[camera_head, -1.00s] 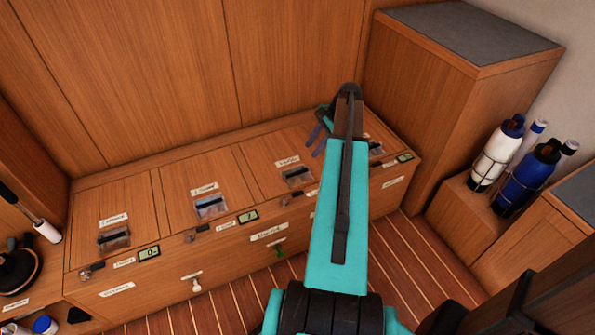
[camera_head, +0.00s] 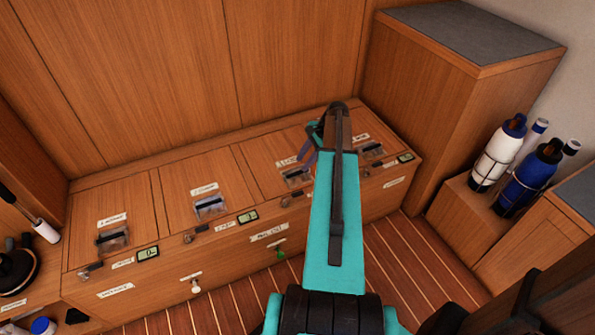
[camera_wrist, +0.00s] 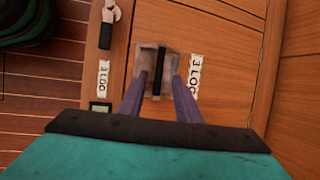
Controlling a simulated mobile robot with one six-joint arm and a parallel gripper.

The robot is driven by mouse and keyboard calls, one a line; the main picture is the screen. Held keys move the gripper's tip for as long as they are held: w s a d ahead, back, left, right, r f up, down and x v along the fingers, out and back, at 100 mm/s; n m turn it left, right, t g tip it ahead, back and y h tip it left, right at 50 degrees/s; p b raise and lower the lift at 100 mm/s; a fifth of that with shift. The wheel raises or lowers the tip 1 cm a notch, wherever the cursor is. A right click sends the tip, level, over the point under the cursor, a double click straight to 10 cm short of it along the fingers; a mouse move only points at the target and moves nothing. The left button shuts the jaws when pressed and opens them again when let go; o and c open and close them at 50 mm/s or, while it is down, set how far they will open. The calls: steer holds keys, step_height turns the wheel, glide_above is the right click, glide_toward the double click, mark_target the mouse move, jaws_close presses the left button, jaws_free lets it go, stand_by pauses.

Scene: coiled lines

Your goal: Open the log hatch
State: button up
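The log hatch (camera_wrist: 225,75) is a wooden lid labelled "3 LOG" and lies flat in the bench top in the wrist view. Its pull (camera_wrist: 159,72) is a black bar across a pale recessed plate. In the head view the hatch (camera_head: 262,168) is partly behind my arm, with its latch (camera_head: 296,177) near the front edge. My gripper (camera_wrist: 160,80) is open, with one purple finger on each side of the bar and gaps between. In the head view my gripper (camera_head: 309,148) is just above and behind that latch. I cannot tell the fingertips' height over the bar.
Other hatches lie to the left (camera_head: 178,192) and right of it. A tall cabinet (camera_head: 425,100) stands right of the bench. Bottles (camera_head: 528,180) are strapped on a low box. The wall is close behind the bench. The floor in front (camera_head: 415,255) is clear.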

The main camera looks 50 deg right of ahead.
mark_target(298, 173)
steer(key=shift+b+x, duration=0.35)
steer(key=shift+x, duration=2.55)
jaws_close()
steer(key=shift+a+r, duration=0.1)
